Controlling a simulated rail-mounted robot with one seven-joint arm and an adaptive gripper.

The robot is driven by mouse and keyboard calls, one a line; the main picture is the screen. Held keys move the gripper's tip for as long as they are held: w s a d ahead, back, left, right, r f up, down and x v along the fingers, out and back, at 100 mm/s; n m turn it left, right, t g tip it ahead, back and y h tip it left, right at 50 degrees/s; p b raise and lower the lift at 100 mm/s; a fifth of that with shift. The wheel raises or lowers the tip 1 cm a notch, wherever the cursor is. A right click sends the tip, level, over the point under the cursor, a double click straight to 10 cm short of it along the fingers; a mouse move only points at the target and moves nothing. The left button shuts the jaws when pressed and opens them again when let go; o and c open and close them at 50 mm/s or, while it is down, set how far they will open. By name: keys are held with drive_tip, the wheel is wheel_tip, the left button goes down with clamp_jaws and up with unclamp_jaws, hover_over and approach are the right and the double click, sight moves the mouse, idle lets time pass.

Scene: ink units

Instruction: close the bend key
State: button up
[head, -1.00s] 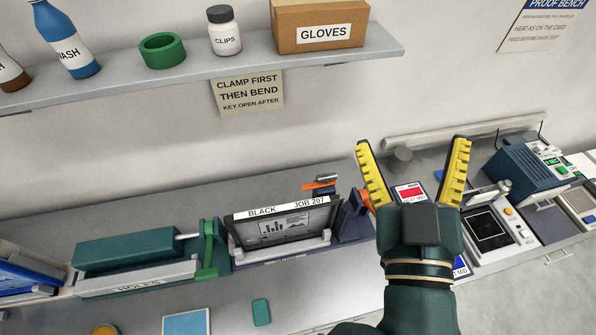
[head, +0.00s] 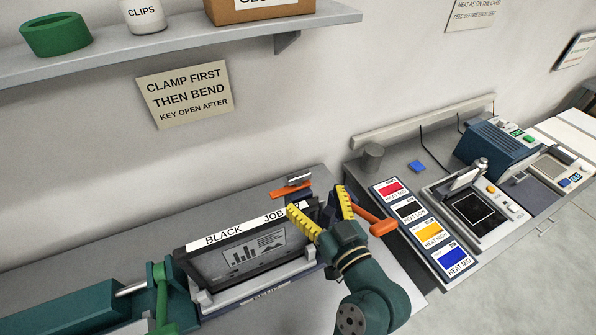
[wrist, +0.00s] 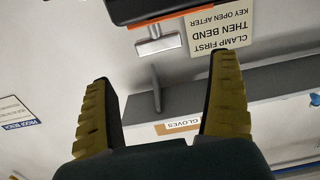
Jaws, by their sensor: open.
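The bending unit holds a black panel (head: 245,258) marked BLACK JOB, upright in a light grey clamp. At its back right are an orange strip (head: 289,192) and a small metal block (head: 299,178). An orange-handled lever (head: 382,227) sticks out on the right. I cannot tell for sure which orange part is the bend key. My gripper (head: 317,200) is open and empty, its yellow fingers over the panel's right end, hiding part of the unit. In the wrist view, a metal T-shaped piece (wrist: 158,45) under a dark, orange-edged part lies beyond the fingertips (wrist: 163,68).
A green-handled unit (head: 160,295) stands left of the panel. Colour cards (head: 432,235) and a black-plated device (head: 475,207) lie on the bench to the right. A shelf (head: 180,45) runs above, with a sign (head: 187,95) below it. The wall space between is clear.

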sight(301, 178)
drive_tip(key=p+x, duration=0.1)
drive_tip(key=x, duration=0.7)
drive_tip(key=c, duration=1.3)
drive_tip(key=shift+d, duration=0.1)
